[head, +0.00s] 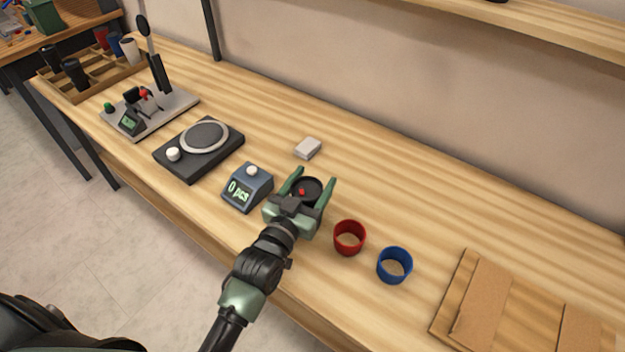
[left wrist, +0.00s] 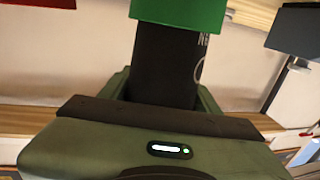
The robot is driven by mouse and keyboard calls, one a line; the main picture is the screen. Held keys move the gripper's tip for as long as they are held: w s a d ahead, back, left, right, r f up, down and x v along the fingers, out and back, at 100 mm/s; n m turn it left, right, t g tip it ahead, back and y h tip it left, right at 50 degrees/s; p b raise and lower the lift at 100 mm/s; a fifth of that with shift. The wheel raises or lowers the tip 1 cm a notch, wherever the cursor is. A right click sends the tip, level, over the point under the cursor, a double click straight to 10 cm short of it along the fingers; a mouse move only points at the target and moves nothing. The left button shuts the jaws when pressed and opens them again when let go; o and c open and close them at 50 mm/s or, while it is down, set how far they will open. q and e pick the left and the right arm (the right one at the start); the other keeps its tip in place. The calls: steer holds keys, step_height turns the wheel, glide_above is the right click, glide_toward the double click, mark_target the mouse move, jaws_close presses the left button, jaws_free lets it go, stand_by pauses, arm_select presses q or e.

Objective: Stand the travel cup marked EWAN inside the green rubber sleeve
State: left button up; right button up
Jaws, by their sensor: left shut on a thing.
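My left gripper (head: 303,192) is shut on a dark travel cup (head: 312,184), which stands about upright with its dark top and a small red part showing. In the left wrist view the black cup (left wrist: 166,62) has pale lettering at its edge, only partly visible; I cannot read the full name. The green rubber sleeve (left wrist: 180,12) surrounds the cup's lower end there, which is hidden inside it. In the head view the sleeve is hidden by the cup and gripper. I cannot tell whether the cup touches the bottom. My right gripper is not in view.
A red sleeve (head: 349,252) and a blue sleeve (head: 395,280) stand to the right. A counter scale (head: 247,203) is close on the left, a small pale block (head: 307,148) behind. A turntable device (head: 178,163), marking machine (head: 172,120) and cup rack (head: 91,95) are farther left.

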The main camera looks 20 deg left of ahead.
arm_select(q)
steer(key=shift+f, duration=0.4)
steer(key=o, duration=1.2)
step_height(320, 180, up, 8)
steer(key=p, duration=0.8)
steer(key=shift+f, duration=0.1)
